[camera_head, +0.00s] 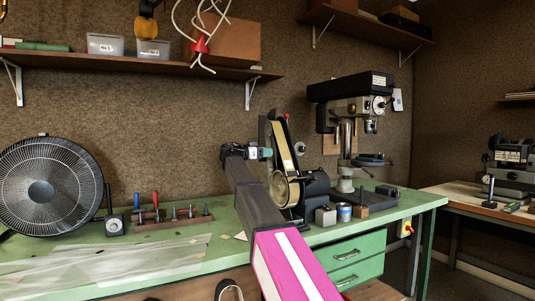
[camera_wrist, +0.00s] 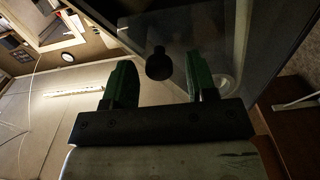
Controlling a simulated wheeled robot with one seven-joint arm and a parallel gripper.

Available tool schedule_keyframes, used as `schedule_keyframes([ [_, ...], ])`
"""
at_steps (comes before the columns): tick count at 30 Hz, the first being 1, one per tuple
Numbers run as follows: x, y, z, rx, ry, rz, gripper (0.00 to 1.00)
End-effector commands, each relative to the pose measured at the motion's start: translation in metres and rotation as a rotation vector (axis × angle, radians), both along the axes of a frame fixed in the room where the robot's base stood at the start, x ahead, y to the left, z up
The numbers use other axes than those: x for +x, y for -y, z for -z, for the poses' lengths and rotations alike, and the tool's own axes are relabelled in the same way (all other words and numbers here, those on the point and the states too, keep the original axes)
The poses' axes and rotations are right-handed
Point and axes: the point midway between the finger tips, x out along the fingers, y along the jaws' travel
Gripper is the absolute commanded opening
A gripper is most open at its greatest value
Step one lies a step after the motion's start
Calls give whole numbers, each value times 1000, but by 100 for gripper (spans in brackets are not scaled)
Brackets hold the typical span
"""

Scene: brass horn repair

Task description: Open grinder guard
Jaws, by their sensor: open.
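The belt grinder (camera_head: 287,160) stands upright on the green bench, with a tan belt and a round wheel low down. In the wrist view a dark, glossy panel (camera_wrist: 215,35), which looks like the grinder guard, carries a black knob (camera_wrist: 158,66). My gripper (camera_wrist: 160,80) is open, its two green fingers on either side of the knob in the picture. Contact with the knob cannot be told. In the head view my gripper (camera_head: 266,153) is small, at the grinder's left side, and my arm hides part of the grinder's lower left.
A drill press (camera_head: 347,130) stands right of the grinder. A blue-labelled can (camera_head: 344,212) and small blocks sit in front of it. A fan (camera_head: 42,188) and a tool rack (camera_head: 172,220) are on the left. A shelf (camera_head: 140,65) runs above.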

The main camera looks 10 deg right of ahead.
Motion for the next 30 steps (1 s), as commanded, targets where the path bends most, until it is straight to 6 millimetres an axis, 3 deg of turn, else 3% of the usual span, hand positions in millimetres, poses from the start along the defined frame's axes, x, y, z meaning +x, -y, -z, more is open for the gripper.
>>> schedule_keyframes([
  [4, 3, 11, 0, 1, 0, 1, 52],
  [14, 4, 13, 0, 0, 0, 0, 52],
  [18, 4, 13, 0, 0, 0, 0, 6],
  [19, 4, 13, 0, 0, 0, 0, 0],
  [26, 4, 8, 0, 0, 0, 4, 0],
  [30, 5, -9, 0, -1, 0, 17, 0],
])
